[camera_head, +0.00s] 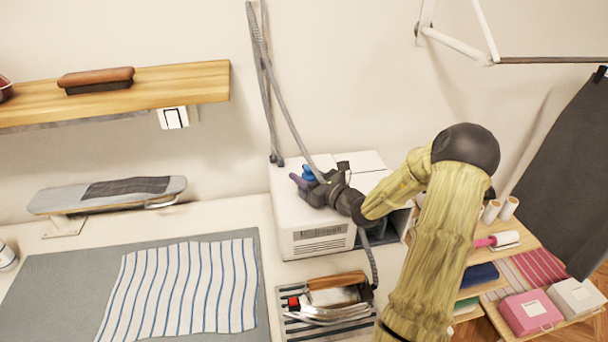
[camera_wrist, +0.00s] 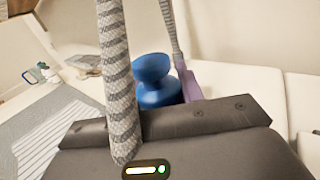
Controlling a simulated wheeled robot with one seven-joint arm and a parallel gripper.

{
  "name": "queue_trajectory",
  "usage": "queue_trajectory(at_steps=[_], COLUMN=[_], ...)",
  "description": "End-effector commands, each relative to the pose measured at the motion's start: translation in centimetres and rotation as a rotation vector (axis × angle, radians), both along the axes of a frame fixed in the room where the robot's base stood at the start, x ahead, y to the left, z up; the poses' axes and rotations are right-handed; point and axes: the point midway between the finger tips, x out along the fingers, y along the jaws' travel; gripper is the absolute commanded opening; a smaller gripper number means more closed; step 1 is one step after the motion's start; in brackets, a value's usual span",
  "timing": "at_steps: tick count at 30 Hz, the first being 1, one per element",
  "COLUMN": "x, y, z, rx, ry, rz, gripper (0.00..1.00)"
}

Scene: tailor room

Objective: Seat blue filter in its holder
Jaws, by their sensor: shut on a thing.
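The blue filter (camera_head: 308,173) is a small knob-shaped piece above the top of the white steam unit (camera_head: 316,242), near its left side. My gripper (camera_head: 304,180) is shut on it from the right. In the wrist view the blue filter (camera_wrist: 153,80) shows a rounded head over a wider lower part, with a purple finger (camera_wrist: 189,84) beside it on the right. The other finger is hidden behind a hose. The holder cannot be made out; my gripper and the filter cover that part of the unit's top. I cannot tell whether the filter touches the unit.
A grey braided hose (camera_head: 277,90) hangs close to my gripper and crosses the wrist view (camera_wrist: 117,80). An iron (camera_head: 333,300) rests on a rack in front of the unit. A striped cloth (camera_head: 185,285) lies at left. A wooden shelf (camera_head: 180,85) is on the wall.

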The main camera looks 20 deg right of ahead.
Motion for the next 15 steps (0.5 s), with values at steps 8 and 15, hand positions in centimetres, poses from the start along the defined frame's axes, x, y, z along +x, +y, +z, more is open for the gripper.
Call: queue_trajectory(at_steps=[8,15], x=[0.01,0.01], y=[0.0,0.0], z=[-0.51,-0.57], rx=[0.0,0.0], ry=[-0.001,0.0], rz=[0.0,0.0], gripper=[0.13,0.46])
